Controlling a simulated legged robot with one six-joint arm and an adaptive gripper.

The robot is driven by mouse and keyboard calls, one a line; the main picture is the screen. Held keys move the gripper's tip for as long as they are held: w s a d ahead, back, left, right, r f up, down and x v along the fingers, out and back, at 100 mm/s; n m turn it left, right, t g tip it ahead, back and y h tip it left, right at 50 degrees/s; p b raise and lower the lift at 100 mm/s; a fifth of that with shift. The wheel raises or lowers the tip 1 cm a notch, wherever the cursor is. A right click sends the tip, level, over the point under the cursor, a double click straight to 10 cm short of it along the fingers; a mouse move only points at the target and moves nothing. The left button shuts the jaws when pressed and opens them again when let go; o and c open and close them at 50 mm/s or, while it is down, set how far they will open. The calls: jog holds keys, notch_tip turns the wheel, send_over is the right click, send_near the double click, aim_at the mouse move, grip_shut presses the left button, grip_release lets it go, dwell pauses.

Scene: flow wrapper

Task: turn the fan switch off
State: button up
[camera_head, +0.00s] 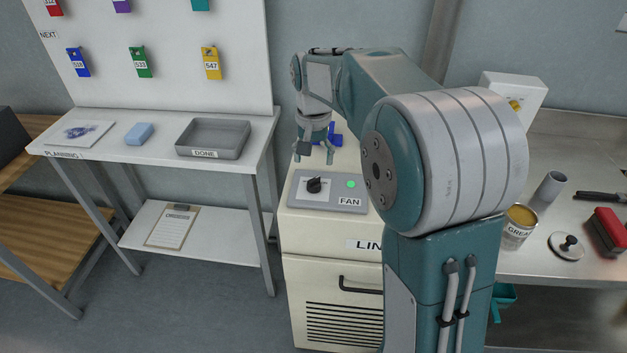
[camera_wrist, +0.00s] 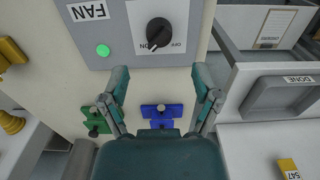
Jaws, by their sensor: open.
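The fan switch is a black rotary knob (camera_head: 314,185) on a grey panel (camera_head: 350,202) labelled FAN, on top of a cream cabinet. A green lamp (camera_head: 351,184) glows beside the knob. My gripper (camera_head: 315,158) is open and empty, pointing down above and behind the knob. In the wrist view its fingertips (camera_wrist: 160,72) are spread apart, with the knob ahead of them and not touched.
A blue fitting (camera_wrist: 162,112) and a green one (camera_wrist: 95,121) lie below my fingers in the wrist view. A white table with a grey DONE tray (camera_head: 212,138) stands left. A grease tin (camera_head: 517,228) stands on the right bench. My arm hides part of the cabinet.

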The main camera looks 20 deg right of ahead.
aim_at(314, 179)
notch_tip(314, 179, down, 7)
jog(key=shift+f, duration=0.1)
dwell(0.3)
grip_shut()
